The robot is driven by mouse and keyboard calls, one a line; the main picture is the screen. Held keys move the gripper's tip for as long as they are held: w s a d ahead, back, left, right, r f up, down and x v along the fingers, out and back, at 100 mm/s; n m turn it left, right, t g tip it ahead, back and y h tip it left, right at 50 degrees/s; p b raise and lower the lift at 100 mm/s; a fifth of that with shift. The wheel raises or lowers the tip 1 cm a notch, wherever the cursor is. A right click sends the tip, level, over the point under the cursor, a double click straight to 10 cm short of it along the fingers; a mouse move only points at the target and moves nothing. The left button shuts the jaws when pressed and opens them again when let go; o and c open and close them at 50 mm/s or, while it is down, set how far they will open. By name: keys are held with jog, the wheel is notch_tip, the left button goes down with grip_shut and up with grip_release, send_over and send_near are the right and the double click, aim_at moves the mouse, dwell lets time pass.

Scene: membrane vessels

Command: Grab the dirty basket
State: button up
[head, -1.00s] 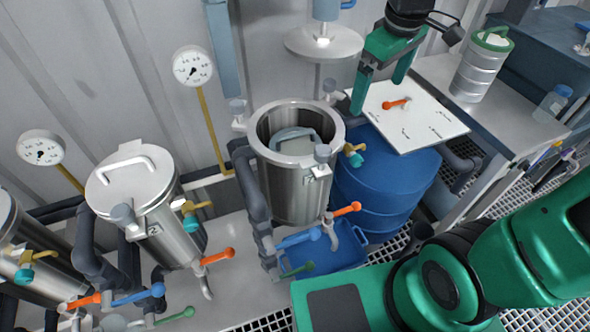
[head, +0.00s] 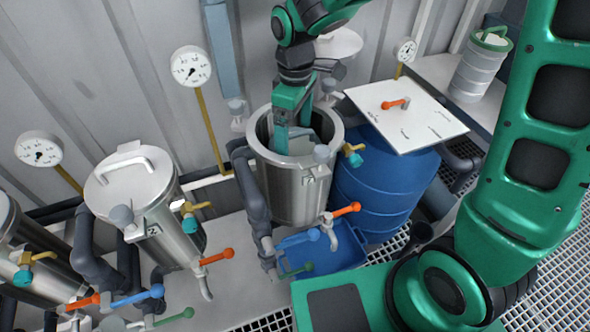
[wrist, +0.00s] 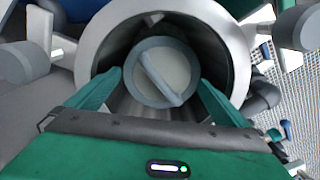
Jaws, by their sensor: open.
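The basket (wrist: 166,73) shows in the wrist view as a pale round top with a grey rim and a bar handle across it. It sits inside the open steel vessel (head: 293,187), number 2 from the right side of the row. In the head view my gripper hides most of it. My gripper (head: 293,145) points down into the vessel's mouth. In the wrist view the green fingers of my gripper (wrist: 160,88) are spread apart, one on each side of the handle (wrist: 160,78), with nothing between them held. Whether the fingertips reach handle height is unclear.
A closed steel vessel (head: 150,205) with a lid stands to the left. A blue barrel (head: 385,190) with a white board (head: 408,118) on top stands close on the right. A blue bin (head: 325,248) sits below. Clamp knobs ring the open vessel's rim.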

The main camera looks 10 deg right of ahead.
aim_at(295, 144)
jog(key=shift+s+f, duration=0.1)
jog(key=shift+f, duration=3)
jog(key=c, duration=1.7)
jog(key=shift+o, duration=0.2)
jog(key=shift+r, duration=0.1)
